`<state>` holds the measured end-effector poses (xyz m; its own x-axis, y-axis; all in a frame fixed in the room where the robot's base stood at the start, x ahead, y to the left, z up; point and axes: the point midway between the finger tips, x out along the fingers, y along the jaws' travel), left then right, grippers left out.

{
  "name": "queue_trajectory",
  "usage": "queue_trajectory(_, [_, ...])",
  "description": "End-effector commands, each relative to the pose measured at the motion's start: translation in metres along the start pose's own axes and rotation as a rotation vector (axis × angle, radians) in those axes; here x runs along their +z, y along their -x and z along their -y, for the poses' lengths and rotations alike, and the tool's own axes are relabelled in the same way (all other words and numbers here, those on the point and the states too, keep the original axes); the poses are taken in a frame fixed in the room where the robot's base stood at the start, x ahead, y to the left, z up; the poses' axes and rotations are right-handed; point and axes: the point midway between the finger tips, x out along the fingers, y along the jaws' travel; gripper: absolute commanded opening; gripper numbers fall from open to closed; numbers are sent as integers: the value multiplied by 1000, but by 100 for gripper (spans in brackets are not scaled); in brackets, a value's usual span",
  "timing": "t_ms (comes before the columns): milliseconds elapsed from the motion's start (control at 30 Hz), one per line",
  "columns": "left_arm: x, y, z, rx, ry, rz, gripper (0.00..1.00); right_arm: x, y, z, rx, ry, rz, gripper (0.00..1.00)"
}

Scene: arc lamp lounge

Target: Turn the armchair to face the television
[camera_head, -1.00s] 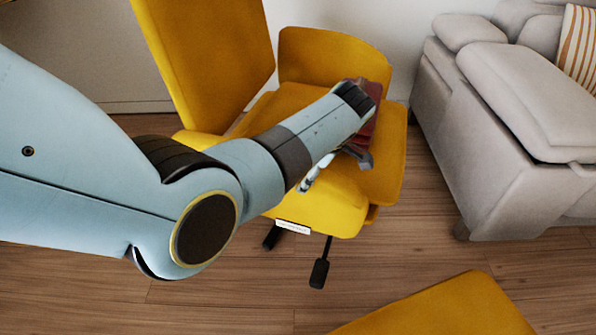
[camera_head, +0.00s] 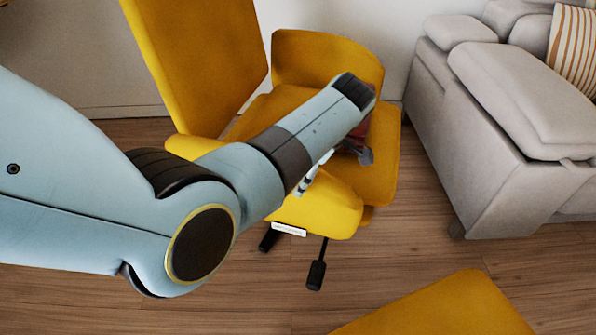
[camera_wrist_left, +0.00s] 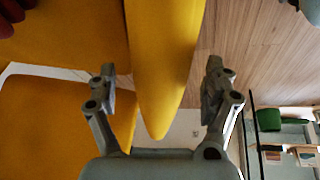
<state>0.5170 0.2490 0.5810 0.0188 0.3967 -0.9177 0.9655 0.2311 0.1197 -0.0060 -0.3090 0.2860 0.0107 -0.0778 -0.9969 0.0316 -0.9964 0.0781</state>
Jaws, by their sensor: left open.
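The yellow armchair (camera_head: 195,60) stands left of centre in the head view, its tall back on the left. One armrest (camera_head: 325,60) is at the far side, and the near armrest (camera_head: 320,207) is below my arm. My left gripper (camera_head: 338,167) is at the near armrest, partly hidden by its own arm. In the left wrist view the open fingers (camera_wrist_left: 158,90) stand on either side of a yellow armchair part, with gaps at both sides. A dark red item (camera_head: 360,132) lies on the seat, mostly hidden by my arm. I cannot make out the television. My right gripper is not seen.
A grey sofa (camera_head: 490,170) with a striped cushion (camera_head: 575,50) stands to the right. A yellow flat-topped piece (camera_head: 440,310) is at the bottom right. Wooden floor (camera_head: 400,260) lies open between them. A wall is close behind the armchair.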

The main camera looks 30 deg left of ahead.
Motion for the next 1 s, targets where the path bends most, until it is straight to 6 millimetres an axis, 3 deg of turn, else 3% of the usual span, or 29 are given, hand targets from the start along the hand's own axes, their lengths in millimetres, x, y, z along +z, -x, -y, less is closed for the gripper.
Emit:
queue_trajectory(200, [1,38,0,2,1,1,84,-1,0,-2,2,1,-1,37])
queue_trajectory(367, [0,52,0,0,0,0,84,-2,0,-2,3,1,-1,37])
queue_trajectory(867, [0,53,1,-1,-2,-1,84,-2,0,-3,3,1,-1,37])
queue_trajectory(1000, [-11,39,19,-5,-91,19,84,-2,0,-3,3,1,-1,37])
